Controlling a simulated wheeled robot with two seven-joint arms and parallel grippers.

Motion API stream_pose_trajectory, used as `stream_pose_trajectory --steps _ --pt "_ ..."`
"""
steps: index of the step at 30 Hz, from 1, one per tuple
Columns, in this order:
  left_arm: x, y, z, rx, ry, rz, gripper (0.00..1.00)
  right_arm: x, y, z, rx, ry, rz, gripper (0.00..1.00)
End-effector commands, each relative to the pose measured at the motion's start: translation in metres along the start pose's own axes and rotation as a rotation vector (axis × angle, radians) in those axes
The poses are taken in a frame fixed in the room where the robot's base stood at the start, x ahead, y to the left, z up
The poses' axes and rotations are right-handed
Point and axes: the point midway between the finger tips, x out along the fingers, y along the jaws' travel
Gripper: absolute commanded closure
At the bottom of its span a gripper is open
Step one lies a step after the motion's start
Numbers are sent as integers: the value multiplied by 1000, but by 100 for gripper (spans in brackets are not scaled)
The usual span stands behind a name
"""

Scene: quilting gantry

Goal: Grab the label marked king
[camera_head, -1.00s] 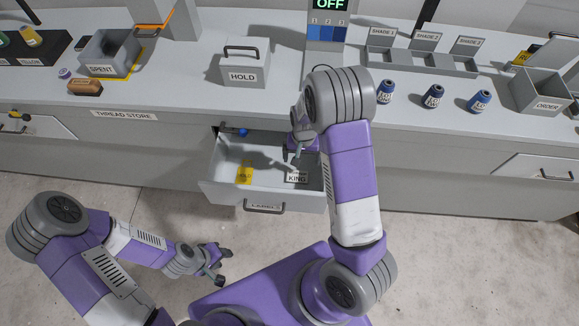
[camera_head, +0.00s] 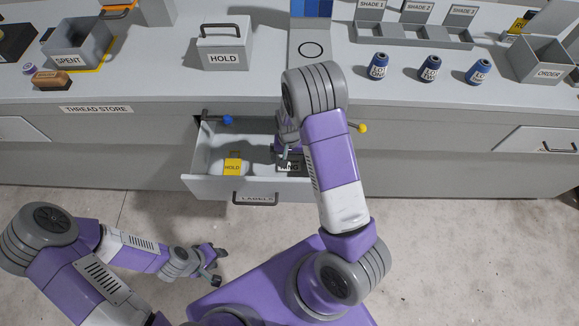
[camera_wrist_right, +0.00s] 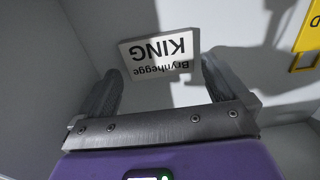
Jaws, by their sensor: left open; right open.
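The white label marked KING (camera_wrist_right: 160,53) is in the open drawer marked LABELS (camera_head: 212,187); it also shows in the head view (camera_head: 290,167), partly covered by my right gripper. In the right wrist view its print is upside down and reads Brynhegge KING. My right gripper (camera_wrist_right: 160,75) is open, with a fingertip on either side of the label's near part; I cannot tell whether they touch it. A yellow label marked HOLD (camera_head: 232,165) is in the drawer's left part, its edge also showing in the right wrist view (camera_wrist_right: 308,40). My left gripper (camera_head: 211,264) is open and empty, away from the drawer.
Drawer walls surround my right gripper. The floor before the drawer is clear.

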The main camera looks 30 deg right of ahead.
Motion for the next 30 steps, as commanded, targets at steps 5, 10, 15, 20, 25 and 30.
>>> stream_pose_trajectory --steps 5,10,15,20,25,30 --pt "6 -2 0 0 0 0 57 16 0 0 -1 0 -1 0" --pt "5 -2 0 0 0 0 57 15 0 0 -1 1 -1 2" --pt "5 -2 0 0 0 0 57 14 0 0 0 1 -1 28" --pt "5 -2 0 0 0 0 57 14 0 0 0 1 -1 45" --pt "5 -2 0 0 0 0 57 14 0 0 0 1 -1 45" --pt "-2 1 0 0 0 0 57 -5 0 -1 1 4 -2 45"
